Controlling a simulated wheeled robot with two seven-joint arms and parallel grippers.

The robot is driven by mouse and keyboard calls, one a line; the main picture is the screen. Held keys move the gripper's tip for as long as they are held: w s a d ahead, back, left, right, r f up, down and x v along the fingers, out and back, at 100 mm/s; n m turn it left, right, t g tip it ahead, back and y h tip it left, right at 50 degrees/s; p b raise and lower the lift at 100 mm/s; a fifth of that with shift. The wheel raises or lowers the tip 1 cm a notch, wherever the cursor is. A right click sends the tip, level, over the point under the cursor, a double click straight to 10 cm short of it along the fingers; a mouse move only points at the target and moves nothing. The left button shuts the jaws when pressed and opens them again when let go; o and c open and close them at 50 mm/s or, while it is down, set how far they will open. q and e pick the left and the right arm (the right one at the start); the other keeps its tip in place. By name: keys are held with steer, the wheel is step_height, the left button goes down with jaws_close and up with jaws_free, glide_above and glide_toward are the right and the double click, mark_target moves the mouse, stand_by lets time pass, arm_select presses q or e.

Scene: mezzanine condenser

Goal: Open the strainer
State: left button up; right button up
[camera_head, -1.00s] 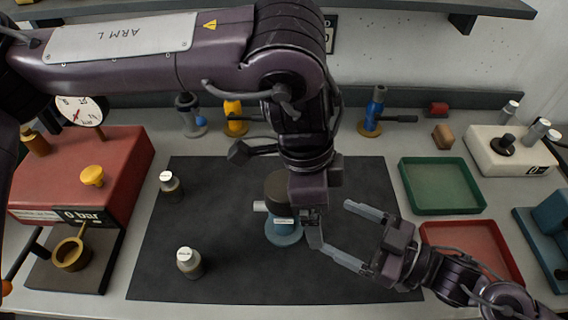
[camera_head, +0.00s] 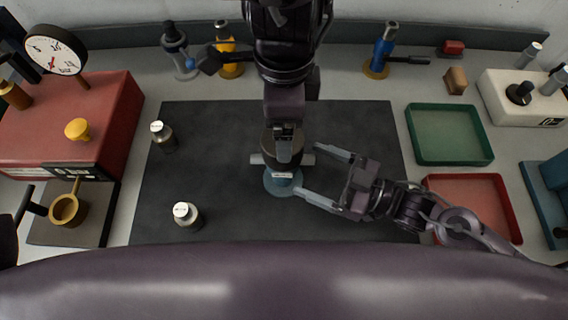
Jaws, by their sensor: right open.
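What looks like the strainer stands in the middle of the dark mat (camera_head: 215,130), with a dark round top, a grey side stub and a blue round base (camera_head: 282,184). A small label shows on its front. My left gripper (camera_head: 285,152) points down over the dark top and hides part of it. I cannot tell whether its fingers touch the top or how far apart they are. My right gripper (camera_head: 312,172) comes from the right, its two grey fingers spread and empty. Its fingertips are just right of the strainer.
Two small labelled bottles (camera_head: 163,136) (camera_head: 187,215) stand left on the mat. A red machine (camera_head: 105,115) with a gauge is at left. A green tray (camera_head: 450,134) and a red tray (camera_head: 478,205) lie at right. Several coloured tools line the back. My own purple body covers the bottom.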

mark_target(283, 166)
arm_select(q)
steer(key=shift+w+a, duration=0.15)
steer(key=shift+a, duration=0.05)
arm_select(e)
steer(key=x, duration=0.5)
steer(key=shift+w+a, duration=0.1)
steer(key=shift+a, duration=0.25)
arm_select(q)
steer(key=shift+d, duration=0.1)
arm_select(e)
steer(key=shift+c, duration=0.3)
